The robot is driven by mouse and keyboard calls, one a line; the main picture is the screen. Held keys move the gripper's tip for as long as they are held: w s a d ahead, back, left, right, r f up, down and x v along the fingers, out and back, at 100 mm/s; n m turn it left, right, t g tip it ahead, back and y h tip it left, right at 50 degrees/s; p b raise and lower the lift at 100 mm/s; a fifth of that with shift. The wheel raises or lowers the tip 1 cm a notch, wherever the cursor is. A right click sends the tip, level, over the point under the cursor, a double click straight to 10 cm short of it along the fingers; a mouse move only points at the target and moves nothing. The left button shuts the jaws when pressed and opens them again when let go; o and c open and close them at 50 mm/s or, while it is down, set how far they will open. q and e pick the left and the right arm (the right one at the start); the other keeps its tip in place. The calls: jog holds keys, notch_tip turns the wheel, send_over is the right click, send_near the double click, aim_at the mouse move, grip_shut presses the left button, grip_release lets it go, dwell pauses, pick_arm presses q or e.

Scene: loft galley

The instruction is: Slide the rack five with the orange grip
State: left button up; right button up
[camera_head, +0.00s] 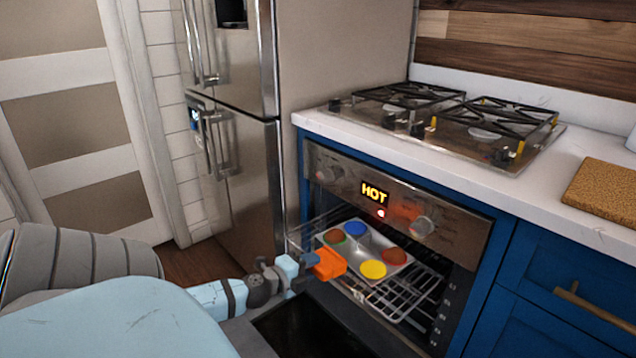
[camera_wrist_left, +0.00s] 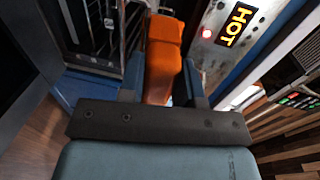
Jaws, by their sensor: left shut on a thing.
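The oven (camera_head: 400,200) is open, with a lit HOT display (camera_head: 374,193) above its cavity. A wire rack (camera_head: 405,292) sits partly out of the cavity and carries a muffin tray (camera_head: 362,247) with several coloured rounds. The orange grip (camera_head: 328,264) is at the rack's front left. My left gripper (camera_head: 312,261) is shut on the orange grip. In the left wrist view the orange grip (camera_wrist_left: 162,60) stands between the two fingers. The rack's far end is hidden inside the oven. My right gripper is not in view.
The open oven door (camera_head: 300,330) lies below the rack. A gas hob (camera_head: 450,118) is set in the white counter above, with a cork board (camera_head: 605,192) at right. A steel fridge (camera_head: 235,130) stands left of the oven. Blue cabinets (camera_head: 560,290) are at right.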

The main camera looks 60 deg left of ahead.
pick_arm(q)
jog(key=s, duration=0.5)
jog(key=shift+s+d+f, duration=0.2)
jog(key=shift+s+d, duration=0.05)
jog(key=shift+d, duration=0.1)
jog(key=s+r+p, duration=0.4)
jog(key=s, duration=0.1)
jog(key=shift+s+d+r, duration=0.15)
jog(key=shift+s+d, duration=0.05)
jog(key=shift+d, duration=0.05)
dwell(0.9)
jog(key=shift+w, duration=0.1)
dwell(1.1)
